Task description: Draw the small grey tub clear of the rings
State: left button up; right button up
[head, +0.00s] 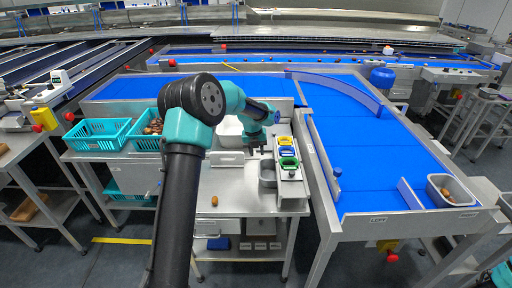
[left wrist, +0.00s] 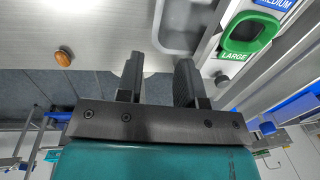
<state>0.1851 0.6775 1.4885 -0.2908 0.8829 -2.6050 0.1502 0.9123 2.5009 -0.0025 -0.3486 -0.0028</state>
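The small grey tub (head: 267,181) stands on the steel table just left of the sizing rings. It also shows in the left wrist view (left wrist: 176,44), partly cut off by the top edge. The green ring (head: 289,163), labelled LARGE, is beside it, with a blue ring (head: 286,150) and a yellow ring (head: 285,140) behind. The green ring also shows in the left wrist view (left wrist: 250,32). My left gripper (left wrist: 158,62) is open, its fingers apart at the tub's near edge; I cannot tell whether they touch it. My right gripper is not in view.
A brown date (head: 214,200) lies on the bare table left of the tub. A white tray (head: 229,128) is behind my gripper. Teal baskets (head: 98,135) stand at left. A blue conveyor (head: 365,150) with a raised metal side is at right.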

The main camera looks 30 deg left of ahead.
pick_arm(q)
jog(key=f, duration=0.5)
jog(key=d+f, duration=0.1)
jog(key=f, duration=0.4)
jog(key=w+f, duration=0.1)
jog(key=f, duration=0.3)
jog(key=shift+d+f, duration=0.3)
jog(key=shift+f, duration=0.1)
jog(key=shift+c, duration=0.5)
grip_shut()
